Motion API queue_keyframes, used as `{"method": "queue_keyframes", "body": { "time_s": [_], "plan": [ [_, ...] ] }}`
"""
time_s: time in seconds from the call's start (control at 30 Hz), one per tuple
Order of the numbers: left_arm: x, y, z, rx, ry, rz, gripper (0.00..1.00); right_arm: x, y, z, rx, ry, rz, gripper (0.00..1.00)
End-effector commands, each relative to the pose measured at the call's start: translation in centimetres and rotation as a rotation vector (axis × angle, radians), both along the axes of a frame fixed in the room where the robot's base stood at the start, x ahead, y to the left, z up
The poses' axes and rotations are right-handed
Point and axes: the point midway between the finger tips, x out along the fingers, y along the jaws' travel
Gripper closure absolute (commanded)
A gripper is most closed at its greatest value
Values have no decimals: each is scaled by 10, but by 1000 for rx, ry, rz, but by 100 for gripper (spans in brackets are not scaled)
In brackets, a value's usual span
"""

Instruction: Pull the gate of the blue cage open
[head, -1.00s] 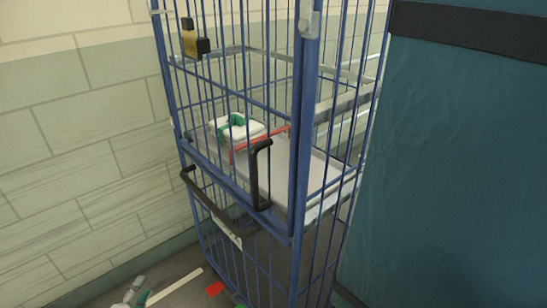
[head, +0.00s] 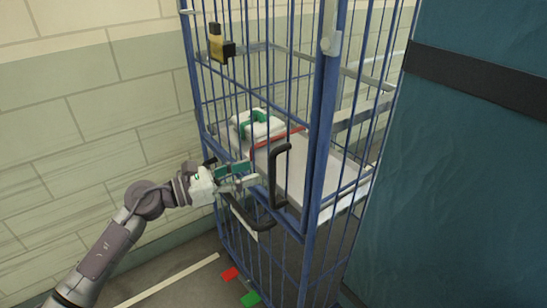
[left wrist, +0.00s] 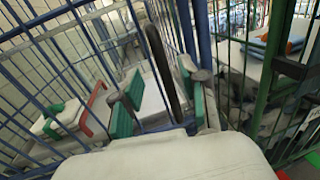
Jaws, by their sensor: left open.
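The blue cage (head: 324,120) stands against the wall with its barred gate (head: 228,90) facing me. The gate carries a black upright handle (head: 281,178), which also shows in the left wrist view (left wrist: 163,75). My left gripper (head: 248,175) is open and empty, just left of the handle in the head view. In the left wrist view the handle lies between the green-padded fingers (left wrist: 162,103), apart from both. I cannot tell how deep it is between them. My right gripper is not in view.
A white and green item (head: 258,124) lies on the cage's shelf. A teal covered block (head: 470,170) stands close on the right. A green-framed cage (left wrist: 270,75) shows at right in the wrist view.

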Motion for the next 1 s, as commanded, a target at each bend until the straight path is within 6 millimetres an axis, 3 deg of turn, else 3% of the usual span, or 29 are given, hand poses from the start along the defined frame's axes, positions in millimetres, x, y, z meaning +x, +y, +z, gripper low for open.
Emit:
{"method": "queue_keyframes", "body": {
  "time_s": [0.1, 0.3, 0.5, 0.77, 1.0],
  "plan": [
    [11, -24, 5, -3, 3, -2, 57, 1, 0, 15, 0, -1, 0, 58],
    [24, -51, 2, -3, 3, 0, 57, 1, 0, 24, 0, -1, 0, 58],
    [29, -62, 0, -1, 3, 1, 57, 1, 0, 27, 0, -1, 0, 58],
    [29, -63, -1, -1, 3, 1, 57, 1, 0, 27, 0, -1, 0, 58],
    [29, -63, -1, -1, 3, 1, 95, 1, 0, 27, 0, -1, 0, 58]
  ]
}}
